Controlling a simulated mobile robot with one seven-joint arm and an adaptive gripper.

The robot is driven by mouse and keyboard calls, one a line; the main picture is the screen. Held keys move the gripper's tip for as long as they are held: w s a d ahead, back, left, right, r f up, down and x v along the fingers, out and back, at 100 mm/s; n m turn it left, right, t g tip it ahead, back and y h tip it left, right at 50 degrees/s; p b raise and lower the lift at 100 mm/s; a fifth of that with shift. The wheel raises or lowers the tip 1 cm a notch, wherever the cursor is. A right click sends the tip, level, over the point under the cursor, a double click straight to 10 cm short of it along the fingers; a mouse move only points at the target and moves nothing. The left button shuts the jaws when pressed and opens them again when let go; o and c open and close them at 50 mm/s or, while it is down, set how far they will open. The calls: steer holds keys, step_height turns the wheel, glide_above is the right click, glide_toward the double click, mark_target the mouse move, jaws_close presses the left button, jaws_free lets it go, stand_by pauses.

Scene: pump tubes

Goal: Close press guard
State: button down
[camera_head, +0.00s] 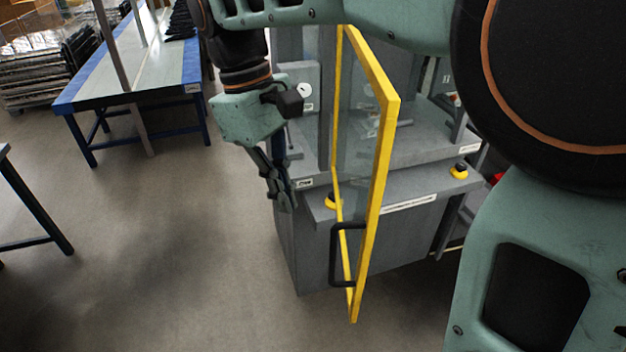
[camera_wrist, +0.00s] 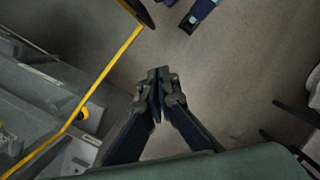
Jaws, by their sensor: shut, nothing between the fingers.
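The press guard (camera_head: 378,190) is a clear panel in a yellow frame. It stands swung open, jutting out from the front of the grey press (camera_head: 410,185). A black handle (camera_head: 334,255) sits low on its free edge. My gripper (camera_head: 282,205) points down on the left side of the guard, apart from it, with its fingers shut and empty. In the wrist view my gripper (camera_wrist: 158,75) shows over bare floor. There the yellow guard frame (camera_wrist: 105,68) runs diagonally at the left, and the dark handle (camera_wrist: 138,10) is partly cut off at the top.
Yellow-ringed black buttons (camera_head: 459,171) sit on the press's front ledge, one partly behind the guard. A blue-edged workbench (camera_head: 125,85) stands at the back left. Another table's edge (camera_head: 30,205) is at far left. The floor between is clear.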

steer(key=s+d+f, duration=0.3)
steer(key=d+f, duration=0.2)
steer(key=f, duration=0.4)
steer(key=shift+s+d+f+p, duration=0.15)
steer(key=shift+s+f+p, duration=0.05)
steer(key=shift+f+p, duration=0.15)
steer(key=shift+d, duration=0.2)
